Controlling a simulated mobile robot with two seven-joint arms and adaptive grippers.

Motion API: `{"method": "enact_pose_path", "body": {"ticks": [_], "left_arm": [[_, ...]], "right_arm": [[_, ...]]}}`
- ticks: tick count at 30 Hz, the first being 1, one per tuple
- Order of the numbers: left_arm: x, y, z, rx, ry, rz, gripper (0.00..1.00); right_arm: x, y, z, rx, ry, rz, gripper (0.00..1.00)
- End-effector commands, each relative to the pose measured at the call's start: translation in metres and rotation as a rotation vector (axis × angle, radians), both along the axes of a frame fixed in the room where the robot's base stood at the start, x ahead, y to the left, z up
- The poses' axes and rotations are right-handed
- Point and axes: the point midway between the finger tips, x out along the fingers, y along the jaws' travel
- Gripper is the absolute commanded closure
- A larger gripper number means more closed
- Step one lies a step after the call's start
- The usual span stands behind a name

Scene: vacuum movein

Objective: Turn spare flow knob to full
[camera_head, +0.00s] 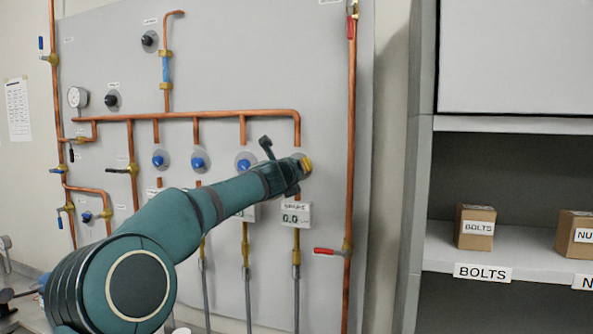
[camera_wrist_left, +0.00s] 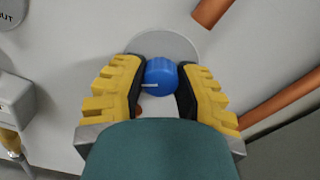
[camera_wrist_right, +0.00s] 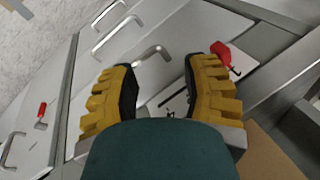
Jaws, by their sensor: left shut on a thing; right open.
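My left gripper (camera_head: 304,164) reaches up to the far right position in the row of flow knobs on the grey panel, above the display labelled SPARE (camera_head: 296,215), which reads 0.0. In the left wrist view my left gripper (camera_wrist_left: 160,85) is shut on a blue knob (camera_wrist_left: 162,74), one yellow finger on each side. The knob has a white mark pointing left and a round grey plate (camera_wrist_left: 160,44) behind it. In the head view my gripper hides this knob. My right gripper (camera_wrist_right: 163,90) is open and empty, seen only in the right wrist view.
More blue knobs (camera_head: 199,162) sit to the left in the same row. Copper pipes (camera_head: 200,114) cross the panel. A vertical pipe (camera_head: 350,150) with a red-handled valve (camera_head: 326,251) stands at right. Shelves with a BOLTS box (camera_head: 475,227) are farther right. Drawer handles (camera_wrist_right: 110,35) are near my right gripper.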

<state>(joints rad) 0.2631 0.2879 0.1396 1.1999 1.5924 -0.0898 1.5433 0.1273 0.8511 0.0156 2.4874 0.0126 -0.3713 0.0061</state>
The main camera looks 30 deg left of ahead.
Motion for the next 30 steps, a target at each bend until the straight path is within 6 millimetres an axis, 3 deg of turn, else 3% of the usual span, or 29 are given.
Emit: {"method": "enact_pose_path", "body": {"ticks": [12, 29, 30], "left_arm": [[-0.0003, -0.0002, 0.0012, -0.190, -0.048, -0.001, 1.00], [-0.0003, -0.0002, 0.0017, -0.217, -0.055, -0.001, 1.00], [-0.0003, -0.0002, 0.0017, -0.217, -0.055, -0.001, 0.56]], "right_arm": [[-0.0011, 0.0002, -0.0030, 0.000, 0.002, 0.002, 0.53], [-0.0012, 0.0002, -0.0033, 0.000, 0.002, 0.002, 0.53], [-0.0012, 0.0002, -0.0033, 0.000, 0.002, 0.002, 0.53]]}}
